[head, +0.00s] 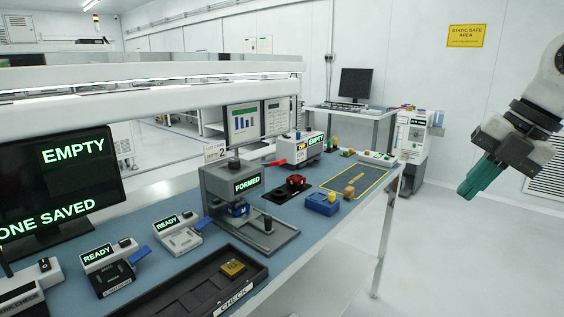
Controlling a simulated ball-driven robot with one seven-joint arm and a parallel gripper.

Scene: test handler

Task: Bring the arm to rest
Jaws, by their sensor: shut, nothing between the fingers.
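My gripper (468,190) hangs at the right of the head view, off the bench's right end. Its teal fingers are shut together with nothing between them, and they point down and to the left. My white and dark arm comes in from the right edge above it. The gripper is apart from the bench and touches nothing.
The blue-topped bench (330,170) holds a grey press reading FORMED (230,195), two READY units (178,235), a black tray (180,298) with a yellow part (233,268), and a blue block (322,204). A white cabinet (412,140) stands behind. The floor right of the bench is clear.

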